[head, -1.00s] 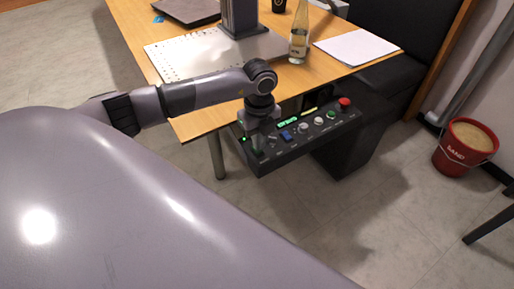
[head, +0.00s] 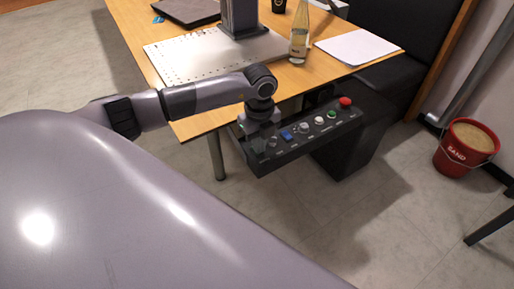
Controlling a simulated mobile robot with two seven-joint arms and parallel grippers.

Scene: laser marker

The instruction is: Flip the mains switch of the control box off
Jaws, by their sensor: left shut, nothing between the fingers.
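The control box (head: 318,139) is a dark panel hung under the table's front edge. Along its top are a blue button (head: 286,135), light knobs, a green button (head: 332,114) and a red mushroom button (head: 345,102) at the right end. Its display strip looks dark. My left arm reaches in from the left, and my left gripper (head: 259,146) points down over the box's left end, shut and with nothing seen in it. It covers that end, so I cannot make out the mains switch or whether the fingers touch it. My right gripper is out of view.
The wooden table (head: 205,125) carries a metal plate (head: 185,58) with a column, a glass bottle (head: 299,42) and white paper (head: 357,47). A red sand bucket (head: 466,149) stands on the floor at right. The floor in front of the box is clear.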

